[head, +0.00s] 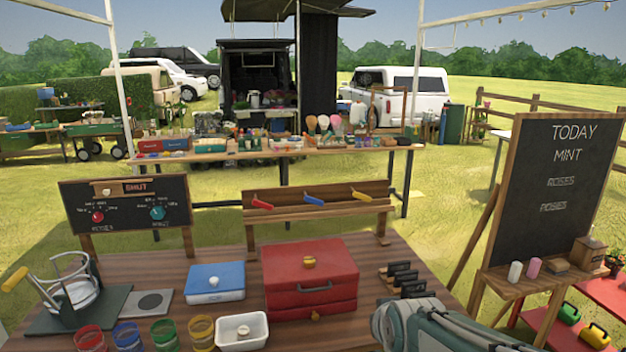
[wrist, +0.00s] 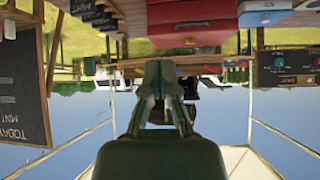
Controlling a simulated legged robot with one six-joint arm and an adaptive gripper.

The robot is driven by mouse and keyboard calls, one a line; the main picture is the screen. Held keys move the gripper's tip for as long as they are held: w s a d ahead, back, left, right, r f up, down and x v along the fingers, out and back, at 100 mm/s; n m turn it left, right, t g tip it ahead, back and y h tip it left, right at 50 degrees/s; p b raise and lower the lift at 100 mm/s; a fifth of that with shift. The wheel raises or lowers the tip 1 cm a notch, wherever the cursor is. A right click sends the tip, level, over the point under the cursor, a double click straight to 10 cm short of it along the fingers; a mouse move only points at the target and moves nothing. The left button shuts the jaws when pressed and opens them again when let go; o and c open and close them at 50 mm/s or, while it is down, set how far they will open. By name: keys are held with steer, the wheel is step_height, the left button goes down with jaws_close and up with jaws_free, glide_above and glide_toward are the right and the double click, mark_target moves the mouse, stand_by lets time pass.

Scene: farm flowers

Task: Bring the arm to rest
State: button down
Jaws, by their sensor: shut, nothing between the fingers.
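My gripper (wrist: 163,68) shows in the wrist view, where the scene appears upside down. Its two fingers are together with nothing between them, and no object touches them. Part of my grey-green arm (head: 440,325) shows at the lower right in the head view, over the front right of the wooden table (head: 225,260). I cannot make out the fingers in that view.
The table bears a red box (head: 310,290), a blue box (head: 215,290), a white dish (head: 242,345), coloured jars (head: 128,336), a wire stand (head: 75,295) and small black holders (head: 405,278). A chalkboard (head: 548,200) stands right. A dial board (head: 125,215) stands behind.

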steer(key=s+d+r+g, duration=0.1)
steer(key=s, duration=0.9)
steer(key=s+d+g, duration=0.2)
steer(key=s, duration=0.8)
steer(key=shift+s+d+r+m+g+h, duration=0.15)
steer(key=shift+d+r+m+g+h, duration=0.15)
steer(key=shift+r+m+h, duration=0.1)
